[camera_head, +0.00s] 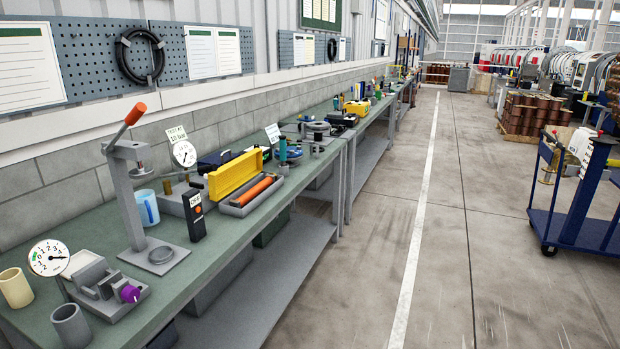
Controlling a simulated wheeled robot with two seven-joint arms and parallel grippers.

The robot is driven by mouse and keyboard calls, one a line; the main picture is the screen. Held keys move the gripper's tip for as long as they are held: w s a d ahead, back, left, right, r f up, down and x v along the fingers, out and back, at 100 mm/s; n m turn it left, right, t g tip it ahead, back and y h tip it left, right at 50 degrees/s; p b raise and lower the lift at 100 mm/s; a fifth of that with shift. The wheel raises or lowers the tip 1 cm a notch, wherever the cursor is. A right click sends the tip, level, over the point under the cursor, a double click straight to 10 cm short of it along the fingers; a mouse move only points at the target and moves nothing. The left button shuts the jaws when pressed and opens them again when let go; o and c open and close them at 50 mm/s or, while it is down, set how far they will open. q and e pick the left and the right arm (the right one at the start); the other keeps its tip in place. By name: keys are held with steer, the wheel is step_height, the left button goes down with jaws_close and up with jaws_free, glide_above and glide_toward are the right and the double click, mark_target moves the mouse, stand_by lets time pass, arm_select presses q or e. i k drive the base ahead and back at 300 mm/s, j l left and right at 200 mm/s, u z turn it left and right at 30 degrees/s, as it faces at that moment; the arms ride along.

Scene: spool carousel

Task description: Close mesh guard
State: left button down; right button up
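I cannot make out a mesh guard in this view. Several machines with pale curved housings (572,68) stand far off at the upper right, too small to tell whether any of them carries a mesh guard or how it stands. Neither of my grippers shows in the head view.
A long green-topped workbench (225,262) runs along the left wall, with a lever press (135,190), gauges and an open yellow-lidded box (236,177). A blue cart (574,215) stands at the right. Copper-coloured spools (530,112) sit behind it. The floor (450,230) between is clear.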

mark_target(247, 170)
steer(key=i, duration=1.75)
